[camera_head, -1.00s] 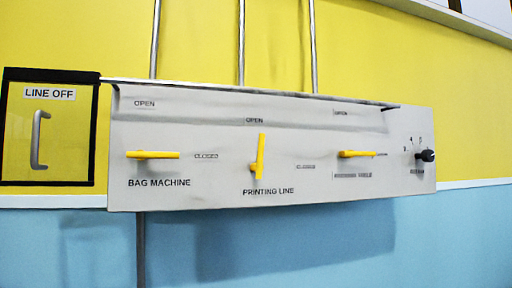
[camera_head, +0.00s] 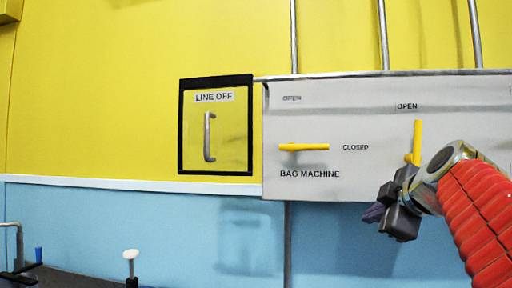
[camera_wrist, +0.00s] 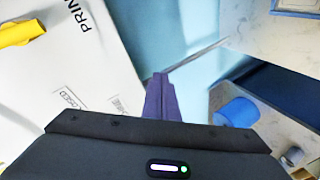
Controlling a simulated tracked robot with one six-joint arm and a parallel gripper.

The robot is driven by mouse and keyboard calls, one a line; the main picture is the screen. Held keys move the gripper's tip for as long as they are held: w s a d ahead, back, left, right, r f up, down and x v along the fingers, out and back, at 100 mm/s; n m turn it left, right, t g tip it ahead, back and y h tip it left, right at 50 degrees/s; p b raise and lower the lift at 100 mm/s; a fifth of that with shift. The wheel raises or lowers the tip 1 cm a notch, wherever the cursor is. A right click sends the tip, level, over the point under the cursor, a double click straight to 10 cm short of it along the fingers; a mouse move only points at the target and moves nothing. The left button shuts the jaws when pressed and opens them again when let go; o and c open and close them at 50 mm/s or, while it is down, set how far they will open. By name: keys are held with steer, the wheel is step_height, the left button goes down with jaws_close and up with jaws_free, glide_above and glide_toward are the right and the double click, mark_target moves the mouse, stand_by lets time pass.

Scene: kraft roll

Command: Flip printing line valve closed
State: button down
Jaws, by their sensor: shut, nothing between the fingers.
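The printing line valve's yellow handle (camera_head: 418,140) stands upright, pointing up at the OPEN label (camera_head: 407,106) on the white panel. Its lower end is close to my arm's wrist in the head view, and its name label is hidden there. In the wrist view, a yellow handle (camera_wrist: 22,32) is at the upper left beside the partly visible letters "PRIN" (camera_wrist: 88,12). My gripper (camera_head: 374,213) is below and left of the handle, near the panel's lower edge. Its purple fingers (camera_wrist: 161,98) are together and empty, apart from the handle.
The bag machine handle (camera_head: 304,147) lies horizontal toward its CLOSED label (camera_head: 355,147). A LINE OFF door (camera_head: 230,145) with a grey pull is left of the panel. Vertical pipes (camera_head: 384,35) run above. A blue cylinder (camera_wrist: 238,112) shows in the wrist view.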

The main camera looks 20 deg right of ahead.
steer(key=s+d+r+n+t+h, duration=0.1)
steer(key=s+r, duration=0.3)
steer(key=r, duration=0.5)
steer(key=s+d+r+n+t+h, duration=0.2)
steer(key=s+d+r+t, duration=0.1)
steer(key=r, duration=0.6)
steer(key=shift+s+d+h, duration=0.2)
steer(key=shift+s+h, duration=0.1)
steer(key=shift+s, duration=0.25)
steer(key=shift+w, duration=0.1)
steer(key=w+d, duration=0.6)
steer(key=shift+w+d+f, duration=0.15)
steer(key=shift+w+d, duration=0.15)
